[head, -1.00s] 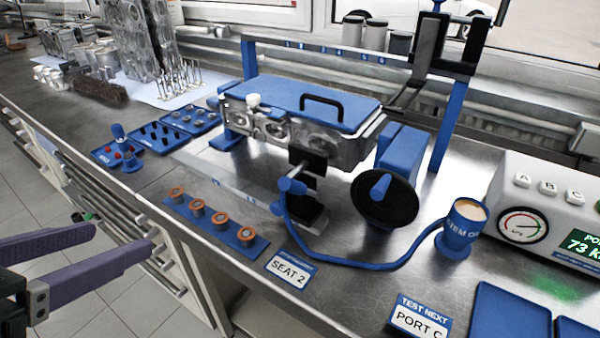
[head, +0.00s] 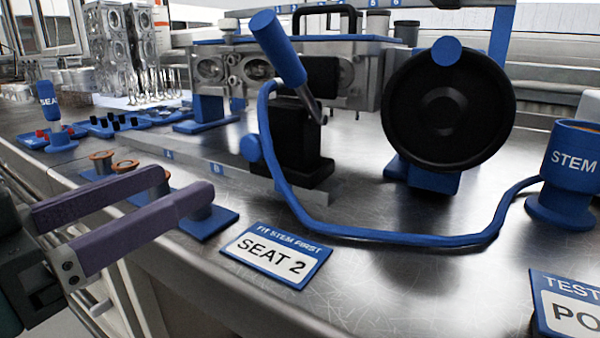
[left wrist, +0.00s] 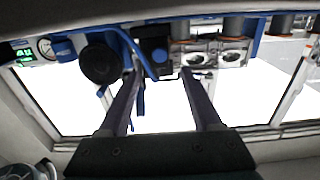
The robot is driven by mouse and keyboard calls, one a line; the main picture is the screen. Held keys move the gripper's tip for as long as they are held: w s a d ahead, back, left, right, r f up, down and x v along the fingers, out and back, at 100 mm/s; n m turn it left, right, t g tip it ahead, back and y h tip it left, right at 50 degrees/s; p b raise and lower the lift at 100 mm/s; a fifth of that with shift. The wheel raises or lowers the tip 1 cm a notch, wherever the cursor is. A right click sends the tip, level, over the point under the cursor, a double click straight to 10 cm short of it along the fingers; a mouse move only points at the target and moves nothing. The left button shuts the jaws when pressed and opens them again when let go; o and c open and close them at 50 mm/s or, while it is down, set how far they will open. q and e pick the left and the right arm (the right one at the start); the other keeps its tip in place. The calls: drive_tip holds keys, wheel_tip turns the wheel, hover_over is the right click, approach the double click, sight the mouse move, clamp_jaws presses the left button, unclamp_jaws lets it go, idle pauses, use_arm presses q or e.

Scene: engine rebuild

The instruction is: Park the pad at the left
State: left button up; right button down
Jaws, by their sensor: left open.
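The pad looks to be the black block (head: 290,150) on a carriage in front of the cylinder head (head: 235,75). It has a metal lever with a blue handle (head: 275,48), and a blue hose runs from it. It stands on a flat rail (head: 235,183) with small blue marks, extending left. My left gripper (head: 185,187) is open and empty, left of and nearer than the pad, over the front bench edge; its fingers cover part of the ring holder. In the left wrist view my gripper (left wrist: 160,78) points toward the dark block (left wrist: 155,50), apart from it. My right gripper is out of view.
A black wheel (head: 450,110) and a blue STEM cup (head: 565,175) stand right. A SEAT 2 card (head: 276,252) lies in front. A blue holder with copper rings (head: 102,158) and a blue SEAT tool (head: 50,115) are left.

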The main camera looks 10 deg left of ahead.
sight(249, 150)
use_arm(q)
drive_tip(key=b+x, duration=0.1)
drive_tip(key=x, duration=0.8)
drive_tip(key=shift+w, duration=0.1)
clamp_jaws()
idle(0.4)
idle(0.9)
